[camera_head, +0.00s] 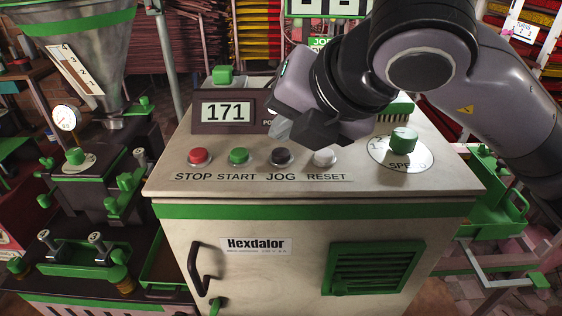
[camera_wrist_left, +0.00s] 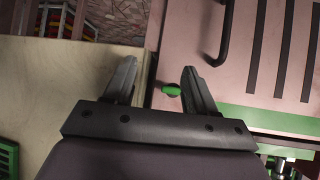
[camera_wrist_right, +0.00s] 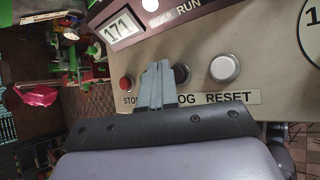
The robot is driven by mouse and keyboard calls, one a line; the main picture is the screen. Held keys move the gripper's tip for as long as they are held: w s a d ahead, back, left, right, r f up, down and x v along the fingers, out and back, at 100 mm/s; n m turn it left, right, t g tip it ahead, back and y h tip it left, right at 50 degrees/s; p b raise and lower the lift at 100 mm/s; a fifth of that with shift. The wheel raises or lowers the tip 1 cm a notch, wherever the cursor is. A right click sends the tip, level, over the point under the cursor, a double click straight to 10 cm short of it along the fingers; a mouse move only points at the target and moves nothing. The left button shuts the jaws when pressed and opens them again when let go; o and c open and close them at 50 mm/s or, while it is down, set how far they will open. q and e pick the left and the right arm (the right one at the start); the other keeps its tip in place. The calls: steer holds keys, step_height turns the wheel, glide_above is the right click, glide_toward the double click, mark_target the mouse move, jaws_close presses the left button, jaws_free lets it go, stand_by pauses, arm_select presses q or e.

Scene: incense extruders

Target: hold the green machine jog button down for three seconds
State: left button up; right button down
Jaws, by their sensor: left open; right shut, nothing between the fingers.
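The dark JOG button (camera_head: 281,156) sits on the sloped cream panel (camera_head: 400,180) of the green-trimmed cabinet, between the green START button (camera_head: 239,156) and the white RESET button (camera_head: 325,157). My right gripper (camera_head: 279,131) is shut and empty, just above and behind the JOG button in the head view, apparently apart from it. In the right wrist view, its closed fingers (camera_wrist_right: 155,70) partly cover the JOG button (camera_wrist_right: 181,74) and seem to hide START. My left gripper (camera_wrist_left: 160,72) is open and empty in the left wrist view, outside the head view.
A red STOP button (camera_head: 199,157) is left of START, and a green SPEED knob (camera_head: 403,141) is at right. A display reading 171 (camera_head: 227,111) stands behind the buttons. A hopper machine (camera_head: 85,50) is at left. In the left wrist view, a green knob (camera_wrist_left: 171,90) lies beyond the fingers.

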stand_by(0.3)
stand_by(1.0)
stand_by(0.6)
steer(key=shift+f+b, duration=0.45)
steer(key=shift+b, duration=0.35)
steer(key=shift+f+b, duration=0.55)
steer(key=shift+b, duration=0.2)
stand_by(0.6)
steer(key=shift+r, duration=0.1)
stand_by(3.3)
steer(key=shift+r+p, duration=0.3)
steer(key=shift+r, duration=0.6)
